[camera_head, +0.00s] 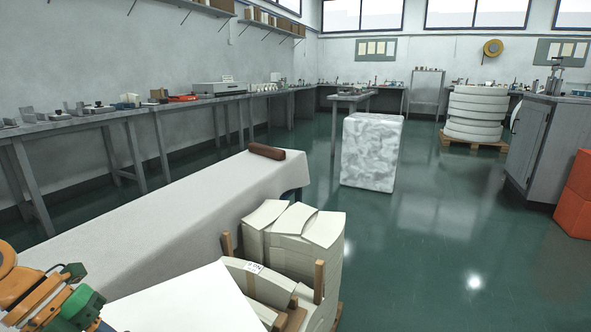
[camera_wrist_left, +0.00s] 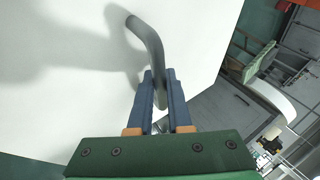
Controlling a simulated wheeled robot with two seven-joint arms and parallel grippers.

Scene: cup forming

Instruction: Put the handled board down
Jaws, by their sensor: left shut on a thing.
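The handled board is a flat white panel with a bent grey handle (camera_wrist_left: 148,42) on its face. In the head view the board (camera_head: 185,302) fills the bottom edge, in front of the cloth-covered table and beside the stacked curved pieces. My left gripper (camera_wrist_left: 160,88) is shut on the handle, its blue fingers on either side of the bar. In the head view my left gripper's green and orange body shows at the lower left, beside the board. Whether the board touches anything beneath it cannot be told. My right gripper is not in view.
A long table with a pale cloth (camera_head: 165,215) runs beside the board, bare except for a brown roll (camera_head: 266,151) at its far end. A stack of curved cream pieces (camera_head: 290,238) with wooden posts stands right of it. A marbled block (camera_head: 371,152) stands beyond on open green floor.

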